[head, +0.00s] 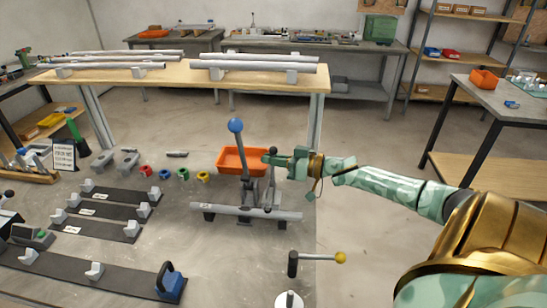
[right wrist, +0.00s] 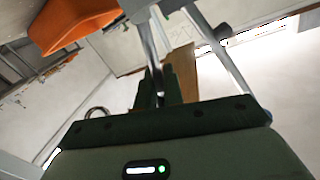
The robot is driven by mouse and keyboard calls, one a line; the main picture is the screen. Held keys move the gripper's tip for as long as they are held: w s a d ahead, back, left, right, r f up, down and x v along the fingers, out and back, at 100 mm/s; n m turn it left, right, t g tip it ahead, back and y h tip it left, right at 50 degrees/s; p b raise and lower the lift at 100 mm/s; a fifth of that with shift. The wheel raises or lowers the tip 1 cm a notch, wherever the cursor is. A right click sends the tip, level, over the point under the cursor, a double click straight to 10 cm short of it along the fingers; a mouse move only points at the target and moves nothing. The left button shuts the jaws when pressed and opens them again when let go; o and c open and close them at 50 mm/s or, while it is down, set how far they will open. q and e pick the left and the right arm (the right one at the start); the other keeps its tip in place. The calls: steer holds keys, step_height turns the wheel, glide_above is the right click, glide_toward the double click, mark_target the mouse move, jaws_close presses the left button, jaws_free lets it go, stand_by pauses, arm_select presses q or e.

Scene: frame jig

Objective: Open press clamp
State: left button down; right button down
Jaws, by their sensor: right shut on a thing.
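The press clamp (head: 248,192) stands near the middle of the grey table in the head view, over a grey tube (head: 288,215). A tall lever with a blue ball (head: 236,125) rises from it, close to upright. My right gripper (head: 269,160) reaches in from the right and is shut on a thin upright handle just right of the blue-ball lever. The right wrist view shows a metal rod (right wrist: 150,48) running to between the dark fingers (right wrist: 158,88). The fingers hide the gripped part. My left gripper is not in view.
An orange bin (head: 228,158) stands close behind the clamp. A crank with a yellow knob (head: 340,257) stands in front, to the right. Dark strips with grey blocks (head: 110,212) lie left. A raised wooden shelf (head: 130,76) with tubes is behind. Bare table lies between strips and clamp.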

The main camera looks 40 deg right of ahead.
steer(key=m, duration=0.1)
steer(key=w+d+m, duration=0.1)
steer(key=shift+w+d+f+m+g+p, duration=0.2)
steer(key=shift+d+m+g+p, duration=0.1)
steer(key=shift+p, duration=0.1)
steer(key=d+f+m, duration=0.1)
steer(key=m, duration=0.1)
steer(key=w+f+m+g+b, duration=0.1)
steer(key=m, duration=0.1)
steer(key=w+d+f+m, duration=0.1)
steer(key=f+m, duration=0.1)
steer(key=shift+d+y, duration=0.3)
steer(key=shift+w+d+f+m+g+b, duration=0.1)
steer(key=shift+d+f+m+g+b, duration=0.1)
steer(key=shift+f+m+g+b, duration=0.5)
steer(key=shift+m, duration=0.4)
steer(key=c, duration=1.6)
jaws_free()
steer(key=shift+f, duration=0.1)
steer(key=shift+c, duration=0.2)
